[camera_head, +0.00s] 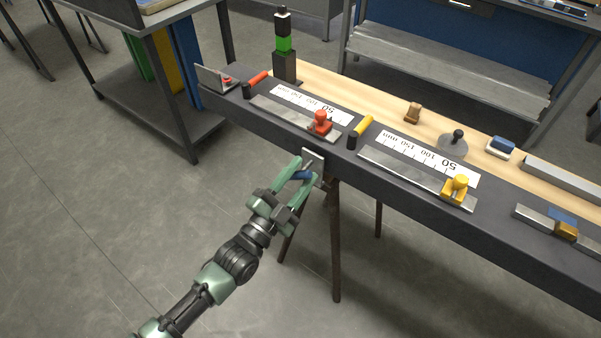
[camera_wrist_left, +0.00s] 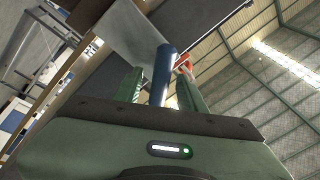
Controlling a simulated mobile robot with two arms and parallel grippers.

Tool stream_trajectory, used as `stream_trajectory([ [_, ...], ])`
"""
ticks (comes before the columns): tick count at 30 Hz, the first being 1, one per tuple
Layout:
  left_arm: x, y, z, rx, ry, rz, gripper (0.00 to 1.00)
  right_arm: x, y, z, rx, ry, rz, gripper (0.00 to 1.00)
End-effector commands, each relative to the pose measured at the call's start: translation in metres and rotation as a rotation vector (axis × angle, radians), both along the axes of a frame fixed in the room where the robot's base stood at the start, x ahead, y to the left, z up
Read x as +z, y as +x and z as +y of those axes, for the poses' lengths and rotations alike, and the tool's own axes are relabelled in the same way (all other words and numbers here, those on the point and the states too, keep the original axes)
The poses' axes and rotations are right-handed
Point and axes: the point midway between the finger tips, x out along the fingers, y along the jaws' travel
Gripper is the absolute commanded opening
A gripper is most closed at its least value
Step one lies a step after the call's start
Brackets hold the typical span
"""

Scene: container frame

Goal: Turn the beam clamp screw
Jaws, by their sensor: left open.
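The beam clamp (camera_head: 315,160) is a grey metal plate on the near side face of the dark beam. Its screw (camera_head: 303,175) shows as a blue handle, partly hidden by my left gripper. My left gripper (camera_head: 301,177) is open, with its green fingers on either side of the blue handle. In the left wrist view the blue screw handle (camera_wrist_left: 162,74) stands between the two open fingers (camera_wrist_left: 160,88), with the grey clamp plate (camera_wrist_left: 130,32) behind it. I cannot tell whether a finger touches the handle. My right gripper is not in view.
A trestle leg (camera_head: 335,245) stands below the clamp. A grey table (camera_head: 150,100) is at the left. The floor around my arm is clear.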

Motion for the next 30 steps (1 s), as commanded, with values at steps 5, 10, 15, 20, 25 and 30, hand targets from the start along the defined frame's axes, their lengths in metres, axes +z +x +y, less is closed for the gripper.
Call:
stream_trajectory([
  [5,0.0,0.001,-0.001,0.0,0.001,0.001,0.41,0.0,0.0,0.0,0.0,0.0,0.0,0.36],
  [10,0.0,0.001,-0.001,0.0,0.001,0.001,0.15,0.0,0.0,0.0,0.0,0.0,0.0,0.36],
  [15,0.0,0.001,0.0,0.0,0.001,0.001,0.0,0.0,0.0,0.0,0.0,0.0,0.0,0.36],
  [20,0.0,0.001,0.0,0.001,-0.009,0.007,0.0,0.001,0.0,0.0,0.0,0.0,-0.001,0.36],
  [25,0.001,0.001,0.0,0.002,-0.051,0.038,0.0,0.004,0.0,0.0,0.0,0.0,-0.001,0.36],
  [30,0.002,0.001,0.0,0.002,-0.138,0.101,0.0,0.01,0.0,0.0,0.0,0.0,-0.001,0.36],
])
